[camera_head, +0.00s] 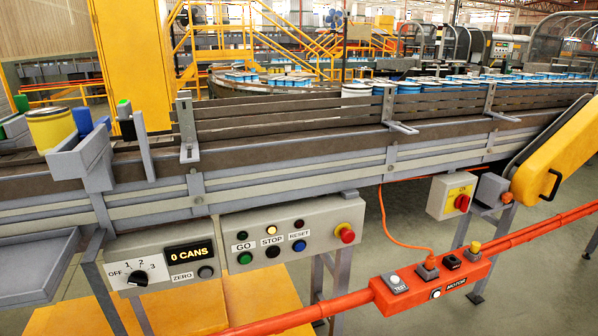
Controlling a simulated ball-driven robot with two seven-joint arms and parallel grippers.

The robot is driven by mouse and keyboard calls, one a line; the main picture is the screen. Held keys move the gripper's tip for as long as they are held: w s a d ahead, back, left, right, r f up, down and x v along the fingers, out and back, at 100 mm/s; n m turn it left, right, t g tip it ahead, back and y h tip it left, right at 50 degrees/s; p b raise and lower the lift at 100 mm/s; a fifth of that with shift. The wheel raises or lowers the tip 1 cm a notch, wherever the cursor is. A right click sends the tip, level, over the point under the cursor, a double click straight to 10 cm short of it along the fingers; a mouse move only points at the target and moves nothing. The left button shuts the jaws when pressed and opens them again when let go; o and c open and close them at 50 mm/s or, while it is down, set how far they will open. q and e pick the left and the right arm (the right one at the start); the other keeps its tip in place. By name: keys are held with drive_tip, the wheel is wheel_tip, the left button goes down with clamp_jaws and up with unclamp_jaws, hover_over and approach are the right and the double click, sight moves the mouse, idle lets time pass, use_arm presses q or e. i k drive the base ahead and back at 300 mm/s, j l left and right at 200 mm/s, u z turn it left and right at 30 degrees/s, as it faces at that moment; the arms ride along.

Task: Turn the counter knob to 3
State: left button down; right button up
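The counter knob (138,279) is a black rotary knob on a white plate marked OFF, 1, 2 and 3, at the lower left in the head view. Its pointer is too small to tell which mark it faces. The counter display (190,252) to its right reads "0 CANS" in yellow on black. A dark ZERO button (205,272) sits below the display. These are on a grey box (165,284) under the conveyor's side rail. Neither of my grippers shows in this view.
A button panel (290,264) with GO, STOP, RESET and a red emergency button (345,233) adjoins on the right. An orange rail (520,235) with a motor box (420,285) crosses in front. A grey tray (35,265) juts out left of the knob. The conveyor (270,155) runs above.

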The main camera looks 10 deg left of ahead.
sight(140, 278)
drive_tip(key=u, duration=1.3)
